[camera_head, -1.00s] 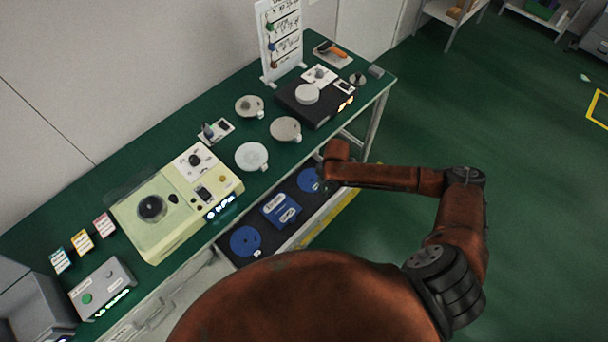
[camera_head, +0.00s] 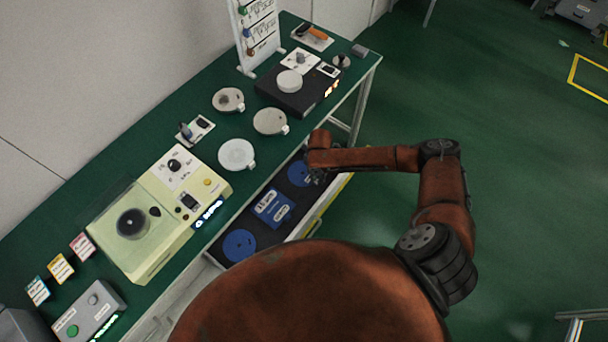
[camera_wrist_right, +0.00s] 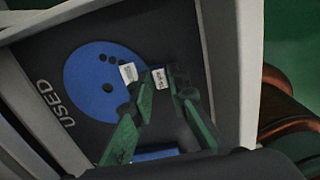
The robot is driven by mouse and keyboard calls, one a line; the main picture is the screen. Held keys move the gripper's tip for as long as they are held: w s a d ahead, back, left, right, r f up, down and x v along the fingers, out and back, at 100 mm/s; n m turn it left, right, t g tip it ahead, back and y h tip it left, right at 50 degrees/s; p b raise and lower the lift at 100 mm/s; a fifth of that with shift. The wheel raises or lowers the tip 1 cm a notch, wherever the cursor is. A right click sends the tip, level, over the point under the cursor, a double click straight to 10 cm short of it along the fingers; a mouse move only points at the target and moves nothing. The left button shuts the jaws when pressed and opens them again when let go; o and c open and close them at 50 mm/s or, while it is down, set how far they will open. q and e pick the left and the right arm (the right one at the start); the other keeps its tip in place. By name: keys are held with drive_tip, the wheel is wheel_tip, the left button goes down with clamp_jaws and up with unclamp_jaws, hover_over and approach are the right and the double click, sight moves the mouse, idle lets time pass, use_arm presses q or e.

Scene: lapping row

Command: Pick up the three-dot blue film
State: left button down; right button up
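The three-dot blue film (camera_wrist_right: 88,78) is a round blue disc in the right wrist view. It lies on the dark floor of a drawer, near the word USED, with three small dark dots and a larger hole. It is probably the far disc (camera_head: 298,173) in the head view, partly covered by my gripper. My right gripper (camera_wrist_right: 163,76) has green fingers reaching over the disc's right edge, with a gap between them. Small white labels show at the fingertips; whether they touch the film I cannot tell. My left gripper is not in view.
The pale drawer wall (camera_wrist_right: 226,75) rises close beside my right gripper. The green bench (camera_head: 205,160) above carries machines and round plates. Green floor at the right is open.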

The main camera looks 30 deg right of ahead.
clamp_jaws()
idle(0.4)
